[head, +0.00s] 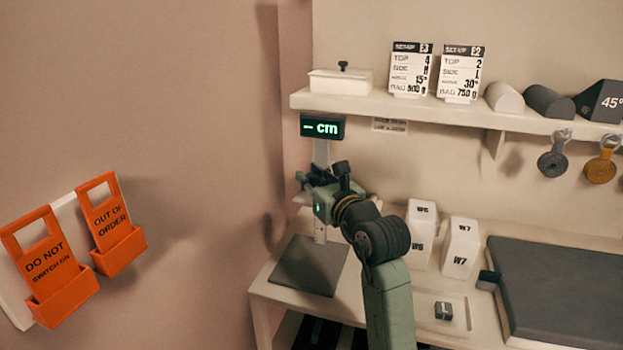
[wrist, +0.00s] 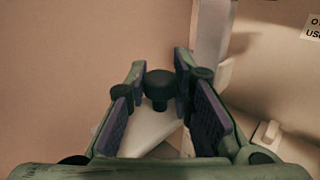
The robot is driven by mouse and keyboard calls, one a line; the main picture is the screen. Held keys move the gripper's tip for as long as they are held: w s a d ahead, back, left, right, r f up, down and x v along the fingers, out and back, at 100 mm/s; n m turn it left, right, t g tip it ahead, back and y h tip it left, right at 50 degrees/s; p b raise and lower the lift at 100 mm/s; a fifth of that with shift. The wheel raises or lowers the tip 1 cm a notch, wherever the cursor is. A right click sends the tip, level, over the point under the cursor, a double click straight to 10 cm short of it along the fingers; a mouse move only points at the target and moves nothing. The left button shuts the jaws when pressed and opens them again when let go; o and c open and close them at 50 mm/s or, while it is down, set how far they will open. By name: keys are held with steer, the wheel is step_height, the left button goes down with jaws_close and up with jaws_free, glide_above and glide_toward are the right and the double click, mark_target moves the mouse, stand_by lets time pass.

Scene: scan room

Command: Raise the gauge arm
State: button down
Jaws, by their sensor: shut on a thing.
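The gauge stands at the back left of the table, with a pale upright column (head: 321,152) below a dark display (head: 322,127) reading "-- cm" in green. Its dark foot plate (head: 310,268) lies on the table. In the wrist view, the pale gauge arm (wrist: 150,130) reaches out beside the column and carries a black knob (wrist: 160,84). My gripper (wrist: 163,76) is shut on the knob, one finger on each side of it. In the head view my gripper (head: 318,180) is in front of the column and hides most of the gauge arm.
White blocks marked W6 (head: 421,236) and W7 (head: 460,249) stand right of my arm. A dark pad (head: 560,290) fills the table's right. A shelf (head: 440,110) with cards and rolls runs above. Orange tag holders (head: 48,268) are on the left wall.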

steer(key=shift+r, duration=0.35)
steer(key=c, duration=1.7)
jaws_free()
steer(key=o, duration=0.3)
steer(key=shift+f, duration=0.1)
steer(key=shift+s, duration=0.1)
steer(key=v, duration=1.2)
